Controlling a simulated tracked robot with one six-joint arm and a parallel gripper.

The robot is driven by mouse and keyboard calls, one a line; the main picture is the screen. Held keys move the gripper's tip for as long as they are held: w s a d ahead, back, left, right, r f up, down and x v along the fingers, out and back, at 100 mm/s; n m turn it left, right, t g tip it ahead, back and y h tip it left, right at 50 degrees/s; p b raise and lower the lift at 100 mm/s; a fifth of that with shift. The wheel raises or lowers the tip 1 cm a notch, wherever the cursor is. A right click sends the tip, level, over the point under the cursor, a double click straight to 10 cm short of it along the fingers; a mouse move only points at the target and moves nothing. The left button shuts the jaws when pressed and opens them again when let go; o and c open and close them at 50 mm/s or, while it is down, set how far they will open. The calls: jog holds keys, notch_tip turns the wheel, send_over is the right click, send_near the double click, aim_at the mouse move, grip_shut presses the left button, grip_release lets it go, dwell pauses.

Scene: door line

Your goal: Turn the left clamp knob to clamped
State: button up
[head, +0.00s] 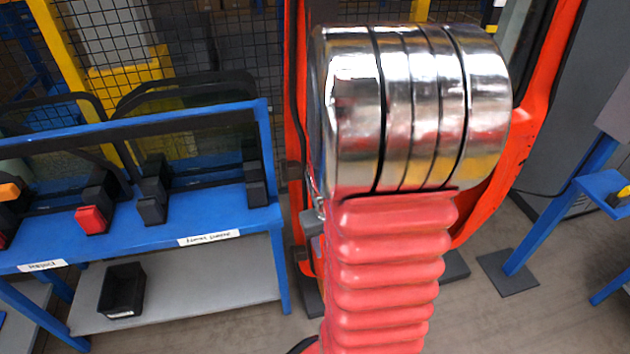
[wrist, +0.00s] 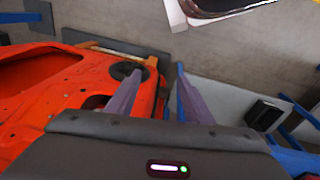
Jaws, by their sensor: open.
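My gripper (wrist: 160,72) shows in the wrist view as two grey-purple fingers, apart, with nothing between them. An orange door (wrist: 60,95) lies on the left of that view, partly behind the left finger. A dark round piece (wrist: 127,70) sits at the door's upper right corner, close to the left fingertip. It may be a clamp knob, but I cannot tell, nor whether anything touches it. In the head view the orange door (head: 540,60) is largely hidden behind my arm. I cannot make out a clamp knob or my gripper there.
A blue rack (head: 150,235) with black and red holders and white labels stands at the left. A black bin (head: 122,290) is on its grey lower shelf (head: 200,310); a black bin (wrist: 263,113) also shows in the wrist view. A mesh fence (head: 240,40) stands behind.

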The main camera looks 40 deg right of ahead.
jog(key=s+d+f+n+t+h, duration=0.1)
jog(key=d+f+t, duration=0.1)
jog(key=d+f, duration=0.5)
jog(key=s+d+f+n+t+h, duration=0.1)
jog(key=d+f+n+t, duration=0.15)
jog(key=f, duration=0.95)
jog(key=s+d+f+t+h, duration=0.1)
jog(key=d+f+t, duration=0.2)
jog(key=d+f, duration=0.45)
jog(key=w+d+r+n+t+h, duration=0.1)
jog(key=w+r+n+t+h, duration=0.3)
jog(key=r+t, duration=0.3)
notch_tip(320, 180, up, 5)
jog(key=shift+w+f+t+h, duration=0.2)
jog(key=shift+w+t+h, duration=0.15)
jog(key=shift+w+h, duration=0.05)
jog(key=x, duration=1.4)
